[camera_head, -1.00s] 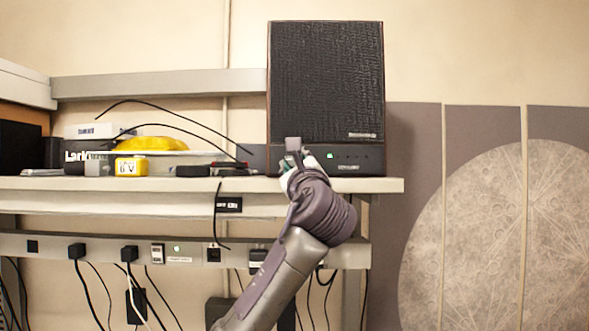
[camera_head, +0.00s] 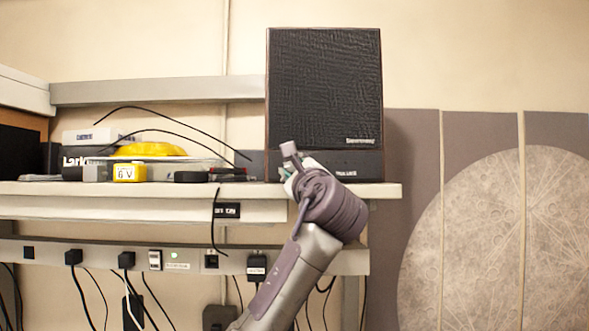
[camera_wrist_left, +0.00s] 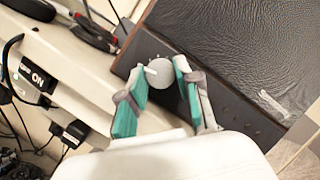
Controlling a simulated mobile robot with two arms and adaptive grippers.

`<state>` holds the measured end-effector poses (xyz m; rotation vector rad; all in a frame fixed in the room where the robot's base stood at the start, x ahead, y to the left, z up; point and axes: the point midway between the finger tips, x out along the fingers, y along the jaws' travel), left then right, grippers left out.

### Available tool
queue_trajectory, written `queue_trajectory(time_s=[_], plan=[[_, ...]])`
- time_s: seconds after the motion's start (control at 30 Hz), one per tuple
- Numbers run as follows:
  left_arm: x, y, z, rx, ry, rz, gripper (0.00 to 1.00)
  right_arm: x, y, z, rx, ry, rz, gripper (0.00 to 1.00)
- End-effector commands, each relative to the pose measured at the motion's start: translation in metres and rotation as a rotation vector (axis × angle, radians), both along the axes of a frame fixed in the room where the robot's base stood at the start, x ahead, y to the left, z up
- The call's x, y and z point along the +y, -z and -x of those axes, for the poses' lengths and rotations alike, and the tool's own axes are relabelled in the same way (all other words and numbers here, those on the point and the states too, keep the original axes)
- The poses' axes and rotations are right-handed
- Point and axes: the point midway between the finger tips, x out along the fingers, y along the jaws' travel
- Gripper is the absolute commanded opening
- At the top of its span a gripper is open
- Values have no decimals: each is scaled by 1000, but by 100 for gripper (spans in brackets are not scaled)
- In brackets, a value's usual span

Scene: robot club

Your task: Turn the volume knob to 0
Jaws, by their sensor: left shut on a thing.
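The volume knob (camera_wrist_left: 161,74) is a round grey knob with a white mark on its left side in the left wrist view. It sits on the dark lower front panel of the black speaker (camera_head: 324,90), which also shows in the left wrist view (camera_wrist_left: 225,45). My left gripper (camera_wrist_left: 159,80) has its teal-padded fingers on either side of the knob and is shut on it. In the head view, my left gripper (camera_head: 291,165) is at the speaker's lower left corner and hides the knob. My right gripper is not in view.
The speaker stands on a shelf (camera_head: 140,190) near its right end. To the left lie a yellow 6 V battery (camera_head: 129,172), a yellow dome (camera_head: 150,149) and black cables. Below runs a power strip (camera_head: 195,258) with plugs and hanging cords.

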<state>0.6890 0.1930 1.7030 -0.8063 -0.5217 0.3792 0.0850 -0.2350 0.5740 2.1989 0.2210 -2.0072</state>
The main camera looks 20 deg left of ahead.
Motion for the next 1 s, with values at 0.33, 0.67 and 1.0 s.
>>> queue_trajectory(time_s=[0.33,0.67,1.0], plan=[[0,0,0,1,1,0,58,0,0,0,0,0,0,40],[0,2,-1,5,-1,-5,58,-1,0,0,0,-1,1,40],[5,1,0,95,-3,-322,58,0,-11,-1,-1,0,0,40]])
